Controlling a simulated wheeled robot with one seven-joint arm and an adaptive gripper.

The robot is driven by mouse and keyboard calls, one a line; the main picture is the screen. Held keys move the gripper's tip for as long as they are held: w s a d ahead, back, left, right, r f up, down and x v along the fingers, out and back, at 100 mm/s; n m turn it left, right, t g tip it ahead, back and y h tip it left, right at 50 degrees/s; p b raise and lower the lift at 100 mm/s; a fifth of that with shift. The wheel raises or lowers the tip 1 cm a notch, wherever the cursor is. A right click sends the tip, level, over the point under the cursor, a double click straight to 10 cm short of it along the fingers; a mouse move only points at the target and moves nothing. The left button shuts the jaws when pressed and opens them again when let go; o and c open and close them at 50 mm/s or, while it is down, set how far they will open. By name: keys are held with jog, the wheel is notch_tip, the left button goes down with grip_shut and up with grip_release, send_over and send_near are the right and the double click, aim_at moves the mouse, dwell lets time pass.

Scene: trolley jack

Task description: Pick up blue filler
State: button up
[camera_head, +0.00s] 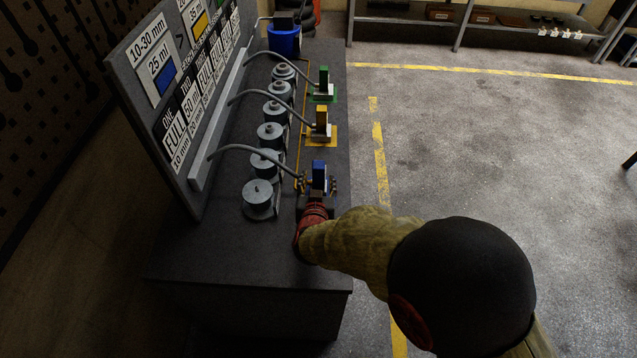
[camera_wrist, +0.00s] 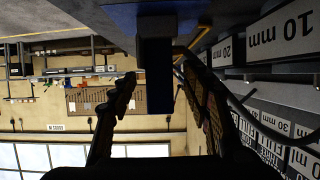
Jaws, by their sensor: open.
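The blue filler (camera_head: 319,173) is a small upright blue block at the near end of a row of fillers on the dark bench. A grey curved hose reaches toward it from the panel. My gripper (camera_head: 318,187) is open at the near side of the blue filler, with a finger to its left and right. In the upside-down wrist view, the dark blue filler body (camera_wrist: 160,92) shows between the two open fingers, with gaps on both sides. Its lower part is partly hidden by my gripper in the head view.
The orange-based filler (camera_head: 320,124) and green-based filler (camera_head: 323,85) stand farther along the bench (camera_head: 230,255). Grey round weights (camera_head: 257,193) line the left side, before a label panel (camera_head: 165,75). A blue container (camera_head: 284,42) stands at the far end. The floor at right is clear.

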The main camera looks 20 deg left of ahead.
aim_at(318, 179)
jog(key=b+x, duration=0.1)
jog(key=x, duration=0.2)
jog(key=shift+w+f, duration=0.25)
jog(key=shift+f, duration=0.05)
jog(key=shift+c, duration=0.9)
grip_shut()
jog(key=shift+r, duration=0.2)
